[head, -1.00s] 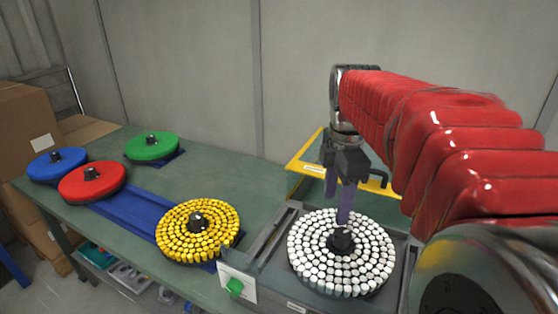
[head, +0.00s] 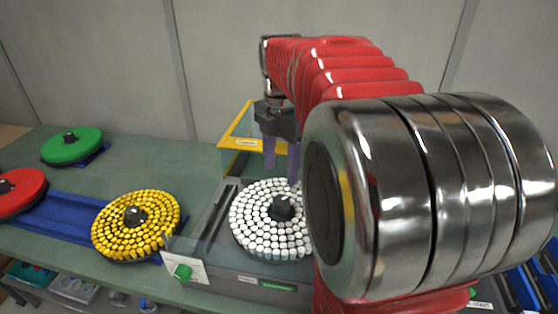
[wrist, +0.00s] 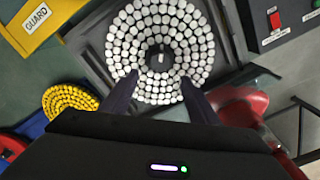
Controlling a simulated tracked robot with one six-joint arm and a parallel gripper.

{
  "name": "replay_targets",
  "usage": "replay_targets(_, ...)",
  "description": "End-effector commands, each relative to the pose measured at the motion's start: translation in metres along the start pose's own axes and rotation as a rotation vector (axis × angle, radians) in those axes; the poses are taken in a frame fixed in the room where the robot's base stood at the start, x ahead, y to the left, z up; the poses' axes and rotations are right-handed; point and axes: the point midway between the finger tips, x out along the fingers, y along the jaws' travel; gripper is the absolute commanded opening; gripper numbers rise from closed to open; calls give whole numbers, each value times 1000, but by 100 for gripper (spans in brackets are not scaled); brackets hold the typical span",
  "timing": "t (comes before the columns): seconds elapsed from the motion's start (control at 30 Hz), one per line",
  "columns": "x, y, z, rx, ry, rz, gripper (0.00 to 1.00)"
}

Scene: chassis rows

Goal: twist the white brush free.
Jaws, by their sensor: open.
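The white brush (head: 262,238) is a round disc of white bristle tufts with a black hub (head: 283,208) at its centre. It lies in a grey machine bed on the bench, and part of its right side is hidden behind my arm in the head view. In the wrist view the white brush (wrist: 134,44) lies ahead of my fingertips, with its hub (wrist: 159,57) between their lines. My gripper (head: 281,165) is open and empty, pointing down behind and above the brush. Its two purple-grey fingers (wrist: 163,88) are spread apart in the wrist view.
A yellow brush (head: 120,238) sits left on a blue rail, with green (head: 72,148) and red (head: 20,196) discs beyond. A yellow guard frame (head: 236,124) stands behind the machine. A control box (wrist: 285,20) is at upper right.

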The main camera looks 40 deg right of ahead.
Motion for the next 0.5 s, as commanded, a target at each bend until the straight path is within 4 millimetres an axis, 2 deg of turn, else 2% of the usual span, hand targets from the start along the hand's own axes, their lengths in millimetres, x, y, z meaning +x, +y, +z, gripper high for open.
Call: replay_targets(0.5, 73, -1, 0, 1, 1, -2, 55)
